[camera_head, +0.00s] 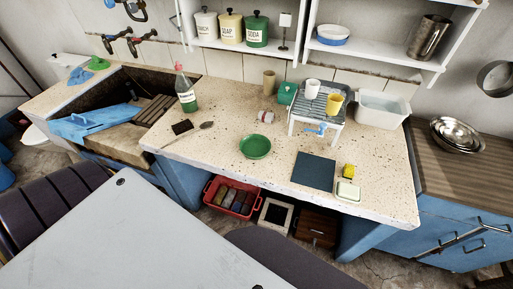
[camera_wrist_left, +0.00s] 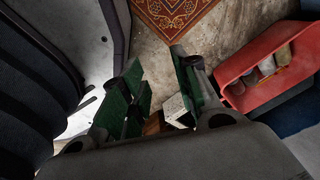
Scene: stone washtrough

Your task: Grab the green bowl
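The green bowl (camera_head: 255,146) stands upright and looks empty on the speckled stone counter (camera_head: 225,165), near its front edge, in the head view. My left gripper (camera_wrist_left: 157,60) shows only in the left wrist view. Its two green-padded fingers are apart with nothing between them, above the floor. The bowl is not in the left wrist view, and neither gripper shows in the head view. My right gripper is in no view.
A spoon (camera_head: 195,134) lies left of the bowl, a glass jar (camera_head: 266,116) behind it, and a dark mat (camera_head: 313,171) to its right. A small rack (camera_head: 318,108) with cups stands behind right. A red crate (camera_head: 232,197) is below the counter; it shows in the left wrist view (camera_wrist_left: 235,87).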

